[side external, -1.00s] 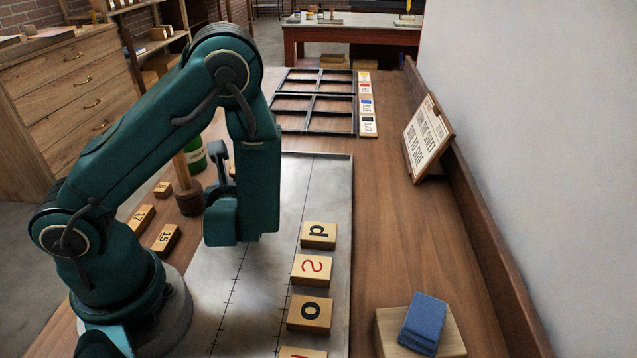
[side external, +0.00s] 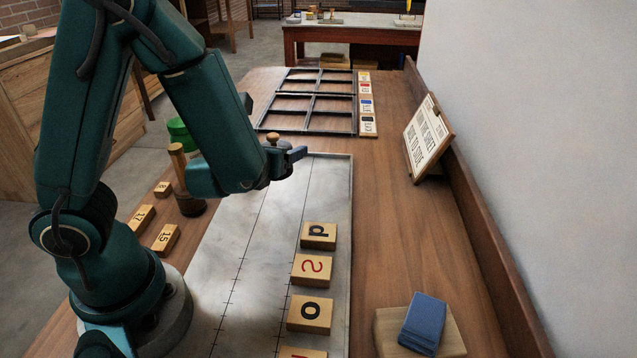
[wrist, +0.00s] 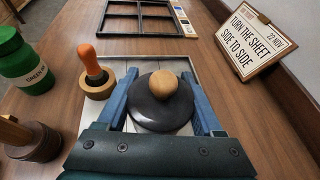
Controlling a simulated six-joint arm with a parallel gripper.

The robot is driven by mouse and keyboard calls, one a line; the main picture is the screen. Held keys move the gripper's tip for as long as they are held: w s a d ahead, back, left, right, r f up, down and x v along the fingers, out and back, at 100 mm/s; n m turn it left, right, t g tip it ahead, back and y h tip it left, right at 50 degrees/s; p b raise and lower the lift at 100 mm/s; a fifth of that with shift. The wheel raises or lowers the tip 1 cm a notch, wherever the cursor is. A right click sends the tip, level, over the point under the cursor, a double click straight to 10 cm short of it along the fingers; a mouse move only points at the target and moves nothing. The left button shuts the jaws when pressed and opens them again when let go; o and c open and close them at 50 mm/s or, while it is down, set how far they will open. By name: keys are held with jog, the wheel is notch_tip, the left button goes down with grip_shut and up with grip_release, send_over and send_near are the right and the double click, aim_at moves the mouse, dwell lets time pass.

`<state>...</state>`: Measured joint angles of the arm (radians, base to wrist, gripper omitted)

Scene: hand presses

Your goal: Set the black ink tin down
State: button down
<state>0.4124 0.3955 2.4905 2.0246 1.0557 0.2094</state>
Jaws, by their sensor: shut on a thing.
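In the wrist view the black ink tin (wrist: 157,116) shows as a round black body with a pale wooden ball knob on top. No label on it shows. My gripper (wrist: 165,98) is shut on it, with a blue finger on either side. In the side view my gripper (side external: 292,155) is near the far end of the metal plate (side external: 318,180). Only the knob (side external: 272,138) shows clearly there; my arm hides the rest. I cannot tell whether the tin's base touches the surface below.
An orange-knobbed wooden piece (wrist: 95,73) stands just left of the fingers. The green tin (wrist: 25,68) and a wooden-handled tool (side external: 190,185) are further left. Lettered blocks (side external: 312,268) line the plate's right side. A dark frame rack (side external: 312,103) lies beyond; a sign (side external: 428,138) stands right.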

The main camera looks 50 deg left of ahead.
jog(key=w+d+m+t+h, duration=0.2)
jog(key=w+d+m+h, duration=0.4)
jog(key=d, duration=0.4)
send_over(388, 255)
jog(key=shift+m+h, duration=0.3)
jog(key=shift+h, duration=0.1)
notch_tip(388, 255, down, 6)
jog(key=shift+f, duration=2.15)
jog(key=shift+f, duration=0.1)
jog(key=shift+c, duration=0.2)
grip_release()
jog(key=shift+f, duration=0.1)
